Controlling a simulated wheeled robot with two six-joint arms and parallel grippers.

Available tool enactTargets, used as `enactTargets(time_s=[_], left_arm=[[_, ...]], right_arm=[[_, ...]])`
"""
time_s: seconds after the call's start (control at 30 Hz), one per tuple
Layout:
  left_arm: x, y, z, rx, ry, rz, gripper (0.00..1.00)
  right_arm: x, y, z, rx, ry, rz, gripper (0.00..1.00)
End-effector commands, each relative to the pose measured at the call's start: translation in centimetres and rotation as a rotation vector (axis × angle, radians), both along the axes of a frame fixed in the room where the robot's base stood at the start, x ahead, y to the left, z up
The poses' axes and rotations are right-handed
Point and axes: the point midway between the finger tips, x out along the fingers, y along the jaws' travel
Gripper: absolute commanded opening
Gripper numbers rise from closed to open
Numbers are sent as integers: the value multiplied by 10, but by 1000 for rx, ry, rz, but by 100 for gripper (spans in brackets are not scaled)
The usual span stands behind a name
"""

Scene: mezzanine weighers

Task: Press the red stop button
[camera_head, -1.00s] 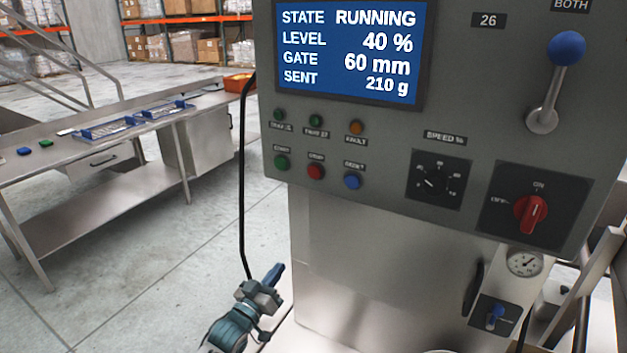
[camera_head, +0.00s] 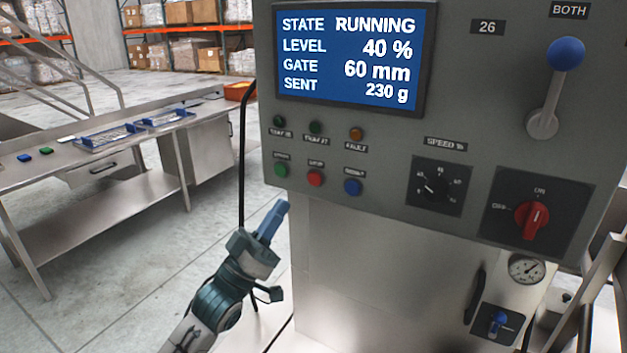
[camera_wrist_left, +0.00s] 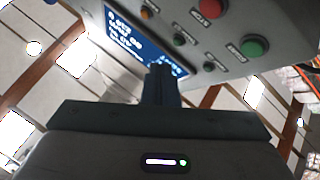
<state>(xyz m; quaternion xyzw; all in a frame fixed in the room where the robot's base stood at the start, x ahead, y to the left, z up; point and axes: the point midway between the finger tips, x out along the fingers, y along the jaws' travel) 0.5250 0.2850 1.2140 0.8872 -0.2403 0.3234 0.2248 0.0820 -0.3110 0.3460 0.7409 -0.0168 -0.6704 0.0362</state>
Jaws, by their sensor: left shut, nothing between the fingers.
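The red stop button (camera_head: 315,179) sits on the grey control panel (camera_head: 390,140), between a green button (camera_head: 281,170) on its left and a blue button (camera_head: 352,187) on its right. My left gripper (camera_head: 281,207) is shut and empty. It is below and to the left of the red button, apart from it, with its blue fingers pointing up. In the left wrist view, the closed fingers (camera_wrist_left: 161,72) point up toward the panel, and the red button (camera_wrist_left: 208,9) shows at the top, right of the fingertips. The green button (camera_wrist_left: 254,45) is farther right. My right gripper is not in view.
A screen (camera_head: 350,52) reads RUNNING, 40 %, 60 mm, 230 g. A speed dial (camera_head: 438,187), a red rotary switch (camera_head: 531,219) and a blue-knobbed lever (camera_head: 566,54) are to the right. A black cable (camera_head: 242,150) hangs left of the panel. A steel bench (camera_head: 100,150) stands at left.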

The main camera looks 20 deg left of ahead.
Motion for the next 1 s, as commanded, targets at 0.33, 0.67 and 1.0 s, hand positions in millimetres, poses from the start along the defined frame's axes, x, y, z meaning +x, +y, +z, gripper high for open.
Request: enactTargets(time_s=[0.33,0.67,1.0], left_arm=[[8,0,-1,0,-1,2,0],[44,-2,6,-6,1,6,0],[82,-6,2,-2,2,1,0]], right_arm=[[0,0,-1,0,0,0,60],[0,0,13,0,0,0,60],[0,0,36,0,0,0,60]])
